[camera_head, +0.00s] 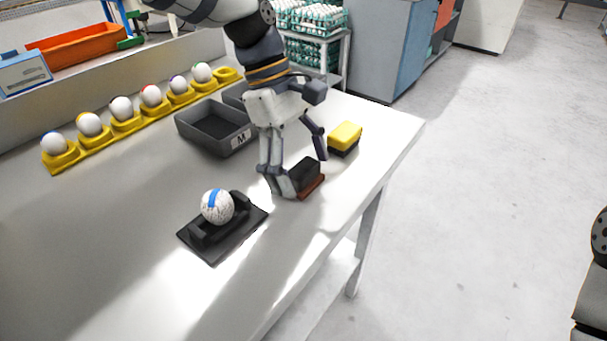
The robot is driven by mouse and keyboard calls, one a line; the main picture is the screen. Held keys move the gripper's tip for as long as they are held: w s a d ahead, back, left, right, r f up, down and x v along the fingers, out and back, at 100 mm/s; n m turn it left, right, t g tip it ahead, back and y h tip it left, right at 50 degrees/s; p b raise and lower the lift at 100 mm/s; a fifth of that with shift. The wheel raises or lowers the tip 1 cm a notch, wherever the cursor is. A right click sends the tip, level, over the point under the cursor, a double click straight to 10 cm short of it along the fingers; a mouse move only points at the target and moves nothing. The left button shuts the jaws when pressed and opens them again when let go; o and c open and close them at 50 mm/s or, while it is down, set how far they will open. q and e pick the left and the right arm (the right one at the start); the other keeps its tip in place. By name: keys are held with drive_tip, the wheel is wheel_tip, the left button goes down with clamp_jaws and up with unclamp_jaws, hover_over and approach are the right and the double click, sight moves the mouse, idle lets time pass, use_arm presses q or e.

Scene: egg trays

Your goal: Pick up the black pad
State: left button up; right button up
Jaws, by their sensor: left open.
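The black pad (305,171) is a small black block with a reddish-brown underside. It lies on the white table near its right edge. My left gripper (302,172) points down over it, open, with fingers on either side of the pad. I cannot tell whether the fingers touch it. The fingers on the near left side cover part of the pad's left end. My right gripper is out of view.
A yellow pad with a dark base (345,136) lies just behind to the right. A black stand (213,248) holds a white egg with a blue stripe. A grey bin (217,133) marked M and a yellow egg rack (93,150) stand farther back. The table's front left is clear.

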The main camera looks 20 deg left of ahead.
use_arm(q)
drive_tip(key=shift+d+f, duration=0.15)
drive_tip(key=shift+f, duration=0.15)
drive_tip(key=c, duration=1.3)
drive_tip(key=shift+o, duration=0.2)
wheel_tip(320, 180, up, 3)
drive_tip(key=s+d+r+p, duration=0.1)
drive_tip(key=s+r+p, duration=0.1)
drive_tip(key=s+r, duration=0.8)
drive_tip(key=shift+s+d, duration=0.3)
drive_tip(key=shift+s, duration=1.7)
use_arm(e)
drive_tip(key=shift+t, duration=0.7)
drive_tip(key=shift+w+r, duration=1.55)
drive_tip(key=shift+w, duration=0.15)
